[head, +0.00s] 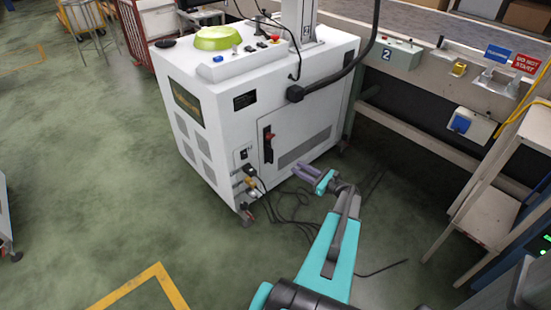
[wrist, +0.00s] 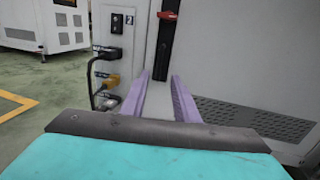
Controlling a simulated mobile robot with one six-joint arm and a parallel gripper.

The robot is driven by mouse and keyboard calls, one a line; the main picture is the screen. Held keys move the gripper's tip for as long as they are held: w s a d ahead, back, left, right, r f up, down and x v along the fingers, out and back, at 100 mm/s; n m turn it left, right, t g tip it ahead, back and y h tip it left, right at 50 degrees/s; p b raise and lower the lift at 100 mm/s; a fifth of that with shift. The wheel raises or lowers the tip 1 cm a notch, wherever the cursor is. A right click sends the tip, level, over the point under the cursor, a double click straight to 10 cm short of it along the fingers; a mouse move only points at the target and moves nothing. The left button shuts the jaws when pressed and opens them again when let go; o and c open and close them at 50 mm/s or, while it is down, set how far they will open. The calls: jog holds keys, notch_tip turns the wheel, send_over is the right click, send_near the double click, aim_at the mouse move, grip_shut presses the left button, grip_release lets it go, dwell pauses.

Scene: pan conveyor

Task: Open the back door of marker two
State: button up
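The marker machine is a white cabinet (head: 205,110); a small "2" label (wrist: 128,19) shows on it in the wrist view. Its back door (head: 310,115), with a slotted vent, looks closed. The door also shows in the wrist view (wrist: 245,60). A black upright handle with a red part (head: 268,143) sits at the door's left edge; it also shows in the wrist view (wrist: 165,40). My gripper (head: 305,172) has purple fingers, apart and empty, low in front of the door.
Plugs and cables (head: 250,185) stick out at the cabinet's lower left corner, and loose black cables (head: 290,205) lie on the floor. A wooden step ladder (head: 490,200) and a rail with a "2" box (head: 388,55) stand at right.

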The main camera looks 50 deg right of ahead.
jog(key=w+a+b, duration=0.1)
jog(key=w+b, duration=0.1)
jog(key=w, duration=1.1)
jog(key=shift+w+a, duration=0.35)
jog(key=shift+c, duration=0.3)
grip_shut()
